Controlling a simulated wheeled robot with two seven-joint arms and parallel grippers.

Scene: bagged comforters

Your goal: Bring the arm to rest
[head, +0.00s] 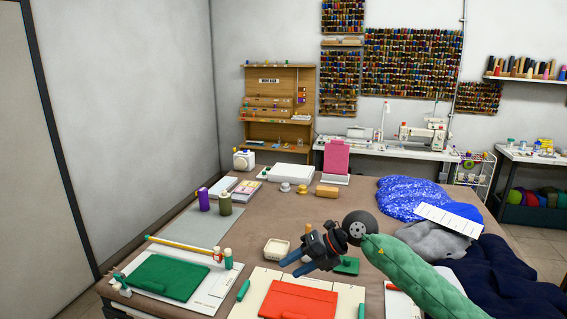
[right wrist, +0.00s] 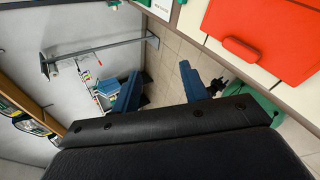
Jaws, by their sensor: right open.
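My right arm comes in from the right in a green quilted sleeve (head: 415,270). Its black gripper (head: 290,267) is held over the front middle of the table (head: 255,235), with its two blue fingers apart and nothing between them. In the right wrist view the same fingers (right wrist: 158,86) stand apart over tiled floor. My left gripper does not show in the head view. A small dark part with green behind it in the right wrist view may belong to my left arm; its state cannot be made out.
A red folded piece (head: 298,300) and a green one (head: 165,278) lie on boards at the front. A small cream dish (head: 277,249) is close to the right gripper. Blue (head: 405,197), grey (head: 432,242) and navy (head: 500,275) fabric heaps lie at right. The table's left middle is fairly clear.

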